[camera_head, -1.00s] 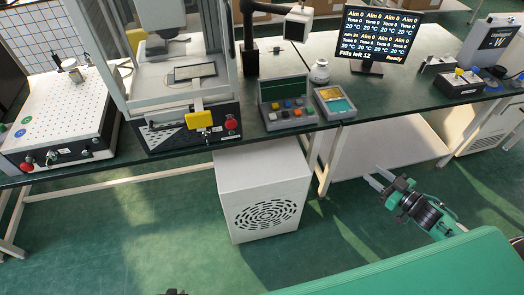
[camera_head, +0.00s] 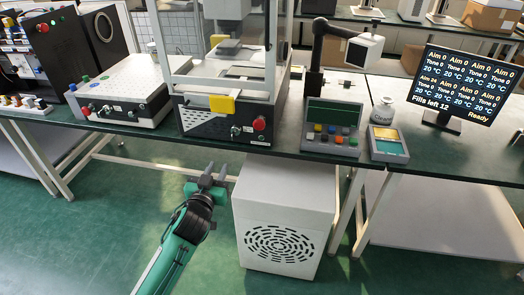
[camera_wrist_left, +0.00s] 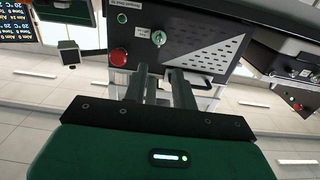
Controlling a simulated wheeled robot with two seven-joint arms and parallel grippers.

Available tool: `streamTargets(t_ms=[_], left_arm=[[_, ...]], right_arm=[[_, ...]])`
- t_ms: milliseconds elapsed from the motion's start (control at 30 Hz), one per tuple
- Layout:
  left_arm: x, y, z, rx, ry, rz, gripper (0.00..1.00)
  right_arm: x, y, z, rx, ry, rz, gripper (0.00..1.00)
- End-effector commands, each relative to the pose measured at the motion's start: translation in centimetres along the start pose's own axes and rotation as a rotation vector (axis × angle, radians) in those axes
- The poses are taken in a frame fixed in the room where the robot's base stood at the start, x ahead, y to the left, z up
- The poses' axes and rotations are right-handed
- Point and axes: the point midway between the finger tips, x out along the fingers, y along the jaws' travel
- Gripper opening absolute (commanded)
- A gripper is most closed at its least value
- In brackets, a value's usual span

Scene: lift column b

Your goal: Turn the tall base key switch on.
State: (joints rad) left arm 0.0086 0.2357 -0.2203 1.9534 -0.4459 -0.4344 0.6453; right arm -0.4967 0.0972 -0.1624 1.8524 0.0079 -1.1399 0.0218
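The tall machine (camera_head: 219,88) has a dark base front (camera_head: 205,127) with a small silver key switch (camera_head: 236,131) to the left of a red button (camera_head: 259,123). In the left wrist view, the key switch (camera_wrist_left: 158,38) shows on the base panel as a round silver part with a key, apart from the fingers; the picture is turned over. My left gripper (camera_head: 213,173) is below and in front of the base, and also shows in the left wrist view (camera_wrist_left: 160,88). Its fingers are apart with nothing between them. My right gripper is out of view.
A yellow block (camera_head: 221,104) sticks out above the key switch. A white perforated box (camera_head: 122,88) stands left, and a keypad unit (camera_head: 332,127) right. A white vented cabinet (camera_head: 284,215) is under the bench, right of my left gripper. Open green floor lies left.

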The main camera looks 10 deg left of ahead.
Motion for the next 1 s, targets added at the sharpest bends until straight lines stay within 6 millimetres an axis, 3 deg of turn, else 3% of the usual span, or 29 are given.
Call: streamTargets(t_ms=[267,700,1000], left_arm=[[1.8,0.1,-0.8,-0.002,0.016,0.001,0.27],[9.5,0.0,-0.8,-0.001,0.014,0.0,0.27],[13.1,0.1,-0.8,-0.002,0.013,0.0,0.27]], right_arm=[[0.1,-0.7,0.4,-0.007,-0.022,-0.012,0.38],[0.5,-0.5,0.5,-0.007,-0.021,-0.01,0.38],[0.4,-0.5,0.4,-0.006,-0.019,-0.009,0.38]])
